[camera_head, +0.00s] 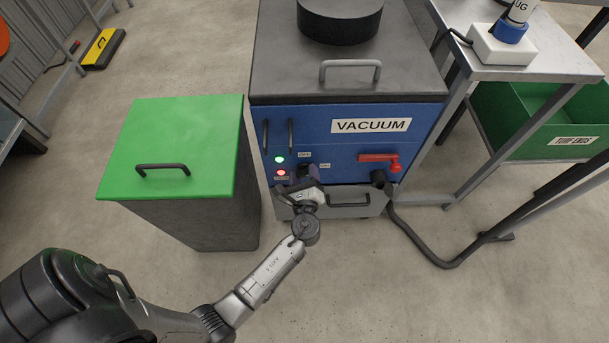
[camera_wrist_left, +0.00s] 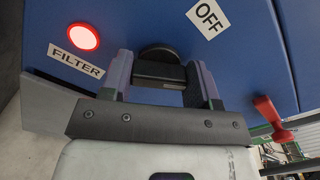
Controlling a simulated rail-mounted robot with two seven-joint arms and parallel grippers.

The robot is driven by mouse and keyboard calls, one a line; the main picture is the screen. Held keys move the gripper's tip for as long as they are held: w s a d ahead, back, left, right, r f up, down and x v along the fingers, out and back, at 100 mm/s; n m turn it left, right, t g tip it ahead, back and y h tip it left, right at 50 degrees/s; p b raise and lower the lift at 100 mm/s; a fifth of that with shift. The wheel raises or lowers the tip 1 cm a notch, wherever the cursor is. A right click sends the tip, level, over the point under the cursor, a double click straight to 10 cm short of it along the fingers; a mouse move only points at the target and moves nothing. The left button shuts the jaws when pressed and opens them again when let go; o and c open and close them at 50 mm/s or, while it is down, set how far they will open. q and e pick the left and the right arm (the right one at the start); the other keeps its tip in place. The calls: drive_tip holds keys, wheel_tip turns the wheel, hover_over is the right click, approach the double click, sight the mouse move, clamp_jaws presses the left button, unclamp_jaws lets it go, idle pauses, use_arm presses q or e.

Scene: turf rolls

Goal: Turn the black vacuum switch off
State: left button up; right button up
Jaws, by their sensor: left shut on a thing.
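The blue vacuum unit (camera_head: 340,145) stands in the middle of the head view, with a white VACUUM label (camera_head: 371,126) on its front. My left gripper (camera_head: 304,175) is at its lower front panel and hides most of the switch there. In the left wrist view, the black switch (camera_wrist_left: 158,66) sits between the two fingers of my left gripper (camera_wrist_left: 160,80), which is shut on it. The OFF label (camera_wrist_left: 208,18) is up and to the right of the switch in that view. My right gripper is not in view.
A green light (camera_head: 279,159) and a red light (camera_head: 281,172) glow left of my gripper. The FILTER label (camera_wrist_left: 75,60) is below the red light. A red handle (camera_head: 380,160) is to the right. A green-lidded bin (camera_head: 175,140) stands left, and a metal table (camera_head: 560,62) right.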

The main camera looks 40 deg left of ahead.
use_arm(q)
drive_tip(key=n+b, duration=0.1)
drive_tip(key=n, duration=0.2)
drive_tip(key=shift+f+n+b, duration=0.15)
drive_tip(key=shift+n+b, duration=0.2)
drive_tip(key=shift+n, duration=0.05)
drive_tip(key=n+b, duration=0.2)
drive_tip(key=n, duration=0.1)
drive_tip(key=n+b, duration=0.2)
drive_tip(key=n, duration=0.1)
drive_tip(key=shift+n, duration=0.7)
drive_tip(key=o, duration=0.9)
drive_tip(key=shift+s, duration=0.1)
